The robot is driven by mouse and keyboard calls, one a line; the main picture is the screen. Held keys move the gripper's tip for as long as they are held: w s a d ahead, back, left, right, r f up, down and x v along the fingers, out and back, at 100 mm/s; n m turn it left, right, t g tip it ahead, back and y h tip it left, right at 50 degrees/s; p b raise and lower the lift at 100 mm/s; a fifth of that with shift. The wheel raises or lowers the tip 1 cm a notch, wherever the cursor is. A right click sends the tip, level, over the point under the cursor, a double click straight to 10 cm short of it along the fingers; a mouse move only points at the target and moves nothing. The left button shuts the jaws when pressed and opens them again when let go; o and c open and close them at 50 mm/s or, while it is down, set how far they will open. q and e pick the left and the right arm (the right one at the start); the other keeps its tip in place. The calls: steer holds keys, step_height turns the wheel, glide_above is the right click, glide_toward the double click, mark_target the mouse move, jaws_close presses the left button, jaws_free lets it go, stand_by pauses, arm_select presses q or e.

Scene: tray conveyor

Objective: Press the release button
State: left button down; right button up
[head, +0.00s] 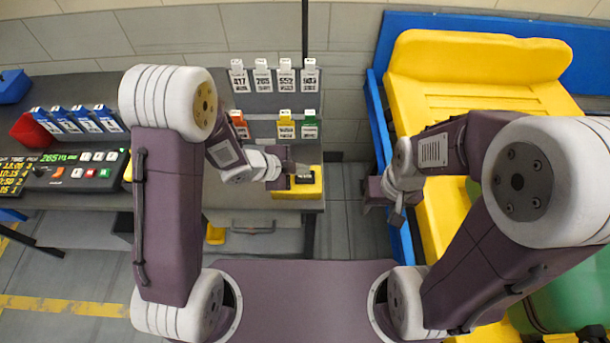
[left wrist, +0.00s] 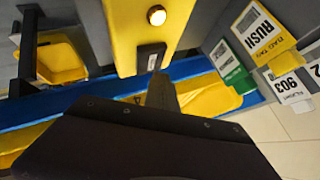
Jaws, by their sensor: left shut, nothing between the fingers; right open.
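A yellow box (head: 312,190) stands at the right end of the grey counter, with dark parts on its top. In the left wrist view, the yellow box (left wrist: 122,35) carries a round lit lamp (left wrist: 157,15) and a dark rectangular button (left wrist: 151,57) with a pale centre. My left gripper (head: 291,167) is shut and empty, at the box's top. In the left wrist view, its tip (left wrist: 162,82) is close to the rectangular button; I cannot tell whether they touch. My right gripper (head: 384,204) is open and empty, right of the counter, beside the blue-edged conveyor.
Tags hang in two rows on a rack (head: 262,101) behind the box. A control panel (head: 75,168) with a green display stands on the left, near a red bin (head: 30,131). A yellow tray (head: 480,60) lies on the blue conveyor (head: 378,125) at right.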

stand_by(0.4)
arm_select(q)
steer(key=shift+f+b, duration=0.35)
steer(key=shift+f, duration=0.05)
steer(key=shift+f+b, duration=0.45)
steer(key=shift+f, duration=0.05)
stand_by(0.4)
steer(key=shift+r, duration=0.1)
steer(key=shift+r+p, duration=0.8)
steer(key=shift+p, duration=0.05)
